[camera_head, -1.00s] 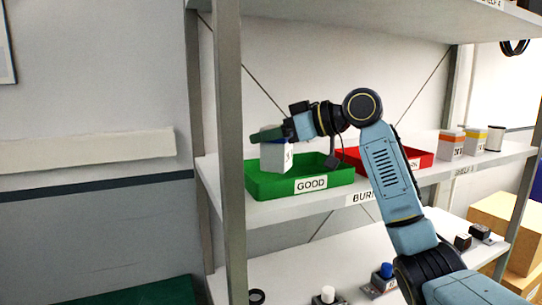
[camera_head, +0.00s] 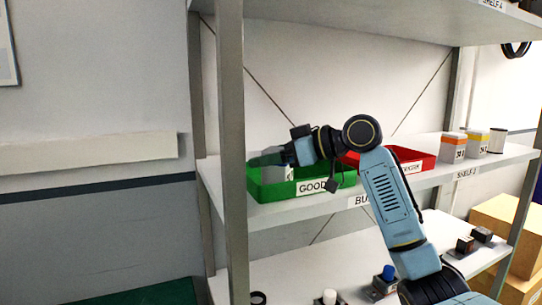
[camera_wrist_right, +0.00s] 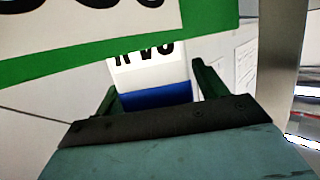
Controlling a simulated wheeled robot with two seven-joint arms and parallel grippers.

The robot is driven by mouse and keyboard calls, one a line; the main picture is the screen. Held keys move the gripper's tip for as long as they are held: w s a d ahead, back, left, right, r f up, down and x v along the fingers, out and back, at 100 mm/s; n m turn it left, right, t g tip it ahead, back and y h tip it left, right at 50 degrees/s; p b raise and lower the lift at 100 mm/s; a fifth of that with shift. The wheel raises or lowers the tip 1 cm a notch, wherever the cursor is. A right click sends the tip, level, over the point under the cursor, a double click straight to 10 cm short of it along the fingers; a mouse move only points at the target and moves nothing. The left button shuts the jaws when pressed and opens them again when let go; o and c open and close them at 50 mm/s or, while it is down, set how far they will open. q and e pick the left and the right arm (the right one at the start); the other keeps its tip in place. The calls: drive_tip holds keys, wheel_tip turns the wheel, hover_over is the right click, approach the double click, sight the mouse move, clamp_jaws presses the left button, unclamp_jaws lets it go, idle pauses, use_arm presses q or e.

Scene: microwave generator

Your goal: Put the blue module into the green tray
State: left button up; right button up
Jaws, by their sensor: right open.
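The blue module (camera_head: 277,173) is a white block with a blue band, low inside the green tray (camera_head: 310,187) at its left part. The tray has a GOOD label and sits on the middle shelf. My right gripper (camera_head: 266,159) is open, just over the module, and hides its top. In the right wrist view, the blue band and white label of the module (camera_wrist_right: 150,75) show between the two open fingers (camera_wrist_right: 153,77). The tray's green rim (camera_wrist_right: 130,45) and label cross the top left there. The module's base is hidden by the tray wall. My left gripper is not in view.
A red tray (camera_head: 414,164) stands right of the green one, partly behind my right arm. An orange-banded module (camera_head: 453,148) and a yellow-banded one (camera_head: 476,144) stand farther right. A shelf post (camera_head: 231,150) rises close to the green tray's left end.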

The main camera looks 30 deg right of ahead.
drive_tip(key=b+v, duration=0.1)
drive_tip(key=v, duration=1.1)
drive_tip(key=shift+b, duration=0.35)
drive_tip(key=shift+r, duration=0.1)
